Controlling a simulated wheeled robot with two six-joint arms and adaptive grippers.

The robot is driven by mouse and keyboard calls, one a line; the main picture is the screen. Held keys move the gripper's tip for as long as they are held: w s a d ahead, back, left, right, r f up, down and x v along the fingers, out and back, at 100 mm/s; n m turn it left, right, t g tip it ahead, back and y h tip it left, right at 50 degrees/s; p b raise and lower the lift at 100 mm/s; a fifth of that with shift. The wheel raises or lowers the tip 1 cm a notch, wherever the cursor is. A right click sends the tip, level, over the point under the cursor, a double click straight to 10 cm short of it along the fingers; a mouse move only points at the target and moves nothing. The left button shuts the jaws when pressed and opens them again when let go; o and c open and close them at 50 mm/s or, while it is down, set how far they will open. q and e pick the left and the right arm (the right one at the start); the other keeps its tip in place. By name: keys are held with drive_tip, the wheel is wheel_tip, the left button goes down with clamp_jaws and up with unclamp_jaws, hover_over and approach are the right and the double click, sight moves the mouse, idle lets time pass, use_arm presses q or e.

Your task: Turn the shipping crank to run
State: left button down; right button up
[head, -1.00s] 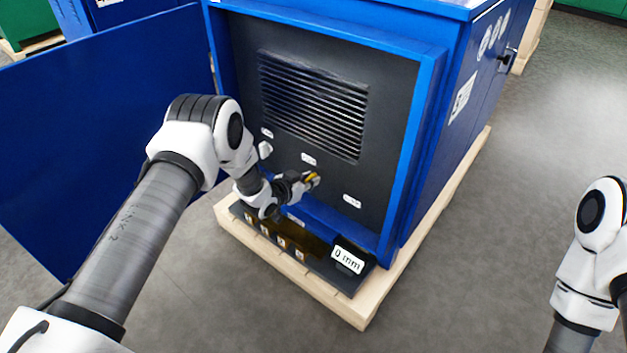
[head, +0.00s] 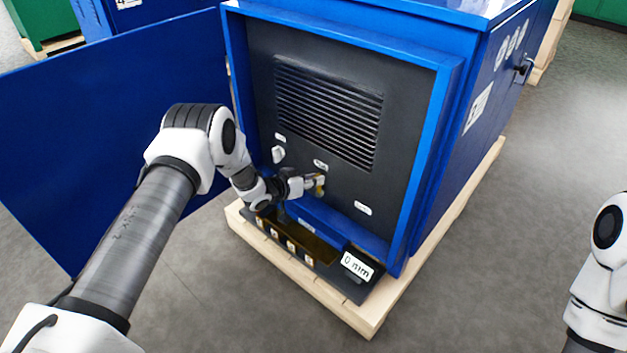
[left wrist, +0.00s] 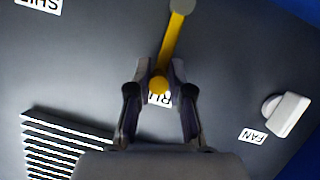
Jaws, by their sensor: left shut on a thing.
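The yellow crank (head: 320,188) is on the dark front panel of the blue cabinet. In the left wrist view its yellow arm (left wrist: 172,38) runs from a grey hub (left wrist: 183,6) to a round yellow knob (left wrist: 160,85). The knob end covers part of the "RU…" label (left wrist: 155,99). A "SHIP…" label (left wrist: 40,4) is at the top left of this upside-down view. My left gripper (head: 314,182) is at the panel, and its fingers (left wrist: 160,90) are shut on the crank's knob. My right arm shows at the right edge, its gripper out of the frame.
A white knob (head: 279,154) beside the "FAN" label (left wrist: 252,136) sits left of the crank. A vent (head: 328,110) is above. The open blue door (head: 110,130) stands left. A dark ledge with a "0 mm" display (head: 357,265) lies below. The floor at right is clear.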

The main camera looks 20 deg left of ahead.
use_arm(q)
drive_tip(key=shift+d, duration=0.1)
drive_tip(key=c, duration=1.1)
unclamp_jaws()
drive_tip(key=shift+w+d, duration=0.1)
drive_tip(key=shift+w, duration=0.05)
drive_tip(key=shift+s+a+r, duration=0.1)
drive_tip(key=shift+s+a, duration=0.2)
drive_tip(key=shift+s, duration=0.1)
drive_tip(key=v, duration=1.1)
